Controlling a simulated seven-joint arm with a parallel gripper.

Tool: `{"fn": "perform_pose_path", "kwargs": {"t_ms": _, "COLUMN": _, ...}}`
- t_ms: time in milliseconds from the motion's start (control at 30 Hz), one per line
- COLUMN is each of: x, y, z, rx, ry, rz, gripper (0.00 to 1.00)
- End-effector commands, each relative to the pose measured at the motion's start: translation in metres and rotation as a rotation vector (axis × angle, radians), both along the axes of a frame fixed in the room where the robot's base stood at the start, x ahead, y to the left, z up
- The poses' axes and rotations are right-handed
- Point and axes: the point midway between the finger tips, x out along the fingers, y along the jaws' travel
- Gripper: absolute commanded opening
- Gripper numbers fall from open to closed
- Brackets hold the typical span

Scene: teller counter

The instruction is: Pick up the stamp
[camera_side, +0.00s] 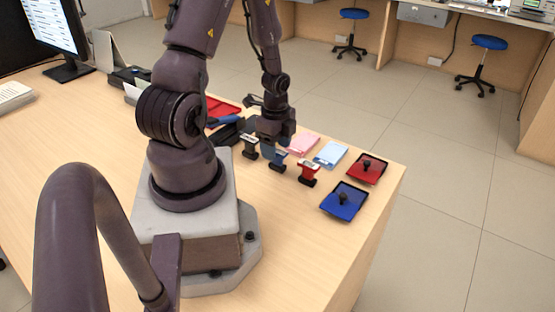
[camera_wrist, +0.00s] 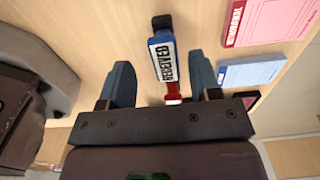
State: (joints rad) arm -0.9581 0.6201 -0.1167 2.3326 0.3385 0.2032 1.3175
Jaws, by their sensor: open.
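Several stamps stand in a row on the counter in the side view: a black stamp (camera_side: 249,148), a blue stamp (camera_side: 277,165) and a red stamp (camera_side: 308,174). My gripper (camera_side: 272,152) points down over the blue stamp and partly hides it. In the wrist view my gripper (camera_wrist: 160,62) is open, one finger on each side.
A pink pad (camera_side: 303,144) and a light blue pad (camera_side: 331,154) lie beyond the stamps. A red ink pad (camera_side: 367,169) and a blue ink pad (camera_side: 344,202) lie near the counter's right edge. A red tray (camera_side: 222,107) and a monitor (camera_side: 55,32) are farther left.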

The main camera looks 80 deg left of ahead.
Motion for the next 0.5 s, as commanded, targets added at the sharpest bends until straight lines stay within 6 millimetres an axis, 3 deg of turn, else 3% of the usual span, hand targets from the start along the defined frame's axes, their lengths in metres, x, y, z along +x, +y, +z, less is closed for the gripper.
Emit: {"fn": "perform_pose_path", "kwargs": {"t_ms": 500, "x": 0.007, "y": 0.000, "z": -0.053, "rx": -0.001, "ry": 0.003, "rz": 0.000, "gripper": 0.57}}
